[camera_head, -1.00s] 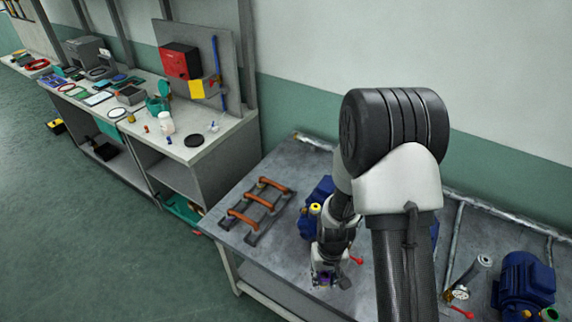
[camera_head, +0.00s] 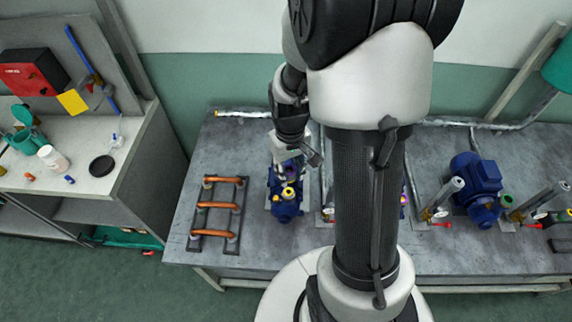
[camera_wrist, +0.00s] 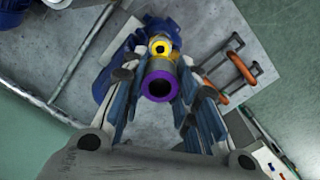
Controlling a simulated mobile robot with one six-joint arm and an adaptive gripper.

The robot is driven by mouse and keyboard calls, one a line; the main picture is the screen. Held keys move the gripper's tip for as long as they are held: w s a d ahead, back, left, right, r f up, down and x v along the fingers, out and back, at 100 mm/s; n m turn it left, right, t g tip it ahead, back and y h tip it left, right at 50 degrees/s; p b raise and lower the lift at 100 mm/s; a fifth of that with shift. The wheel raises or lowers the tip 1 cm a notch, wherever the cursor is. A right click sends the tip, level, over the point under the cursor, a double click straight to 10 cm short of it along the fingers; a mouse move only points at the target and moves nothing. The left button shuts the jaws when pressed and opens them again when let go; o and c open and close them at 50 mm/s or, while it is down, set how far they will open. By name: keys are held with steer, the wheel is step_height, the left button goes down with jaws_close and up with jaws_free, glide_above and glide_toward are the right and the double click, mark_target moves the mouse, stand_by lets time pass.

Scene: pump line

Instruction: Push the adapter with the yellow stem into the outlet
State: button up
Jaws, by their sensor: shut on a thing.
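In the wrist view my gripper (camera_wrist: 160,78) is shut on a grey cylindrical piece with a purple ring (camera_wrist: 158,85) round its dark open end. I cannot tell whether that yellow part is the outlet or an adapter's stem. My gripper (camera_head: 308,155) is above the pump's far end, and the held piece is unclear there.
A rack of copper-coloured pipes (camera_head: 218,206) lies left of the pump on the grey bench (camera_head: 260,240). Another blue pump (camera_head: 477,185) and upright grey pipes with red levers stand to the right. My arm hides the middle of the bench.

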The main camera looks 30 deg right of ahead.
steer(key=shift+f+b, duration=2.2)
steer(key=shift+f, duration=0.8)
steer(key=shift+f+b, duration=0.5)
steer(key=shift+f, duration=0.2)
steer(key=o, duration=1.1)
steer(key=shift+r, duration=0.1)
steer(key=shift+r+p, duration=2.5)
steer(key=shift+r, duration=0.5)
steer(key=shift+w, duration=0.1)
step_height(320, 180, up, 12)
glide_above(289, 191)
steer(key=shift+a, duration=0.1)
